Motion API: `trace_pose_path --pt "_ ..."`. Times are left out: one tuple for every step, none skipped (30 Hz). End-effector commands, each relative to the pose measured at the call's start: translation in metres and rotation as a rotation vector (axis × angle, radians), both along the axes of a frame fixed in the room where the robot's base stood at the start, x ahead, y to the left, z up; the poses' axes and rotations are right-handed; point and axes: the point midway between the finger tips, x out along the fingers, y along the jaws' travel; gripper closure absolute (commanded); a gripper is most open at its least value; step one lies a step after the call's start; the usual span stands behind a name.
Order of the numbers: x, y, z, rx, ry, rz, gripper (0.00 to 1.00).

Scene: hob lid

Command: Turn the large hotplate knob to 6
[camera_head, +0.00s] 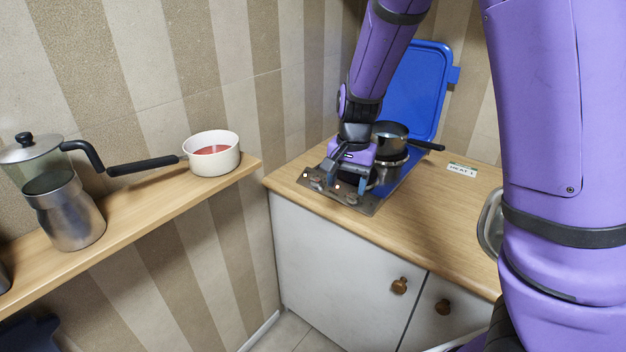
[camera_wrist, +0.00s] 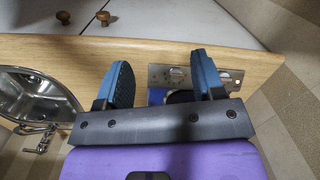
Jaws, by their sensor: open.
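The hob's steel control panel (camera_head: 372,206) lies along the counter's front edge, with two knobs, one at left (camera_head: 318,185) and one at right (camera_head: 352,199), and small red lights. I cannot tell which knob is the large hotplate's, and the dial numbers are too small to read. My gripper (camera_head: 346,184) points down over the panel, its jaws apart and empty. In the wrist view, the panel (camera_wrist: 195,77) shows between and beyond my open fingers (camera_wrist: 163,75); one knob (camera_wrist: 176,73) appears between the fingertips and the other (camera_wrist: 224,77) beside the right finger.
A dark saucepan (camera_head: 390,136) and steel cookware (camera_head: 386,172) stand on the hob, close behind my gripper. The blue lid (camera_head: 418,80) stands raised behind. A small label card (camera_head: 462,169) lies on the counter (camera_head: 440,215). A sink (camera_head: 490,224) is at right. The left shelf holds a pan (camera_head: 225,160).

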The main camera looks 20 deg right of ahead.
Motion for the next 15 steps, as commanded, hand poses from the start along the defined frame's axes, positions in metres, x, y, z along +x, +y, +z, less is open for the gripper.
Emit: trace_pose_path --pt "-0.006 -0.003 0.014 0.029 -0.015 0.017 0.38" --pt "-0.01 -0.005 0.021 0.042 -0.024 0.032 0.38" --pt "-0.015 -0.006 0.03 0.058 -0.034 0.054 0.38" --pt "-0.019 -0.008 0.038 0.069 -0.043 0.067 0.38" --pt "-0.024 -0.009 0.044 0.08 -0.052 0.084 0.38" --pt "-0.029 -0.012 0.054 0.092 -0.066 0.106 0.38" --pt "-0.034 -0.013 0.061 0.101 -0.076 0.121 0.38" --pt "-0.038 -0.015 0.068 0.108 -0.089 0.137 0.38" --pt "-0.045 -0.018 0.077 0.116 -0.104 0.161 0.38" --pt "-0.05 -0.019 0.083 0.122 -0.116 0.176 0.38" --pt "-0.055 -0.021 0.09 0.126 -0.129 0.192 0.38" --pt "-0.061 -0.024 0.099 0.13 -0.148 0.216 0.38" --pt "-0.067 -0.026 0.106 0.132 -0.162 0.231 0.38" --pt "-0.072 -0.027 0.112 0.133 -0.176 0.249 0.38" --pt "-0.079 -0.03 0.12 0.132 -0.195 0.273 0.38"
